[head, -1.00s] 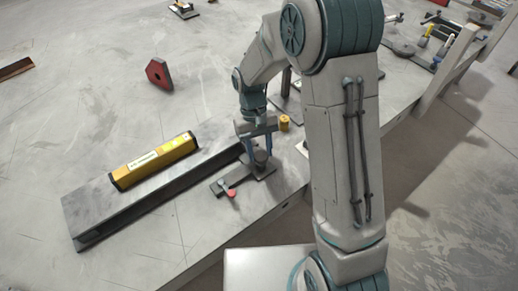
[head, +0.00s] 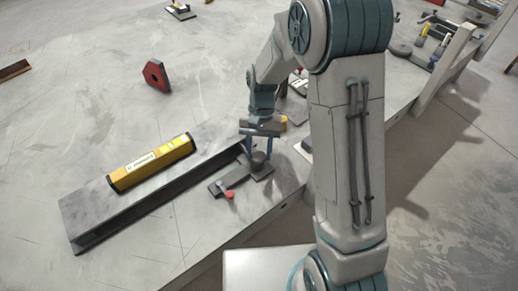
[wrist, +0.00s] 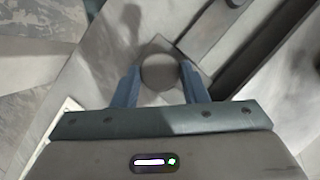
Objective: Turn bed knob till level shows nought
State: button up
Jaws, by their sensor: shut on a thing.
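A yellow digital level (head: 152,162) lies along a grey beam (head: 85,212) in the head view. Its display is too small to read. Beside the beam's right end is a flat plate (head: 264,172) with a round grey bed knob (head: 259,158) on it. My gripper (head: 258,153) points down over the knob, one finger on each side, shut on it. In the wrist view the round knob top (wrist: 159,72) sits between the two blue fingertips of my gripper (wrist: 160,80). The level is not in the wrist view.
A red-tipped lever (head: 230,195) lies just in front of the plate. A red block (head: 157,74) stands on the table behind the level. A yellow piece (head: 284,122) is close behind my gripper. Tools (head: 430,40) lie at the far right. The table's front edge is near.

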jog(key=o, duration=0.9)
jog(key=shift+o, duration=0.2)
jog(key=a+v, duration=0.1)
jog(key=v, duration=1.3)
jog(key=shift+d, duration=0.45)
jog(key=shift+s, duration=0.15)
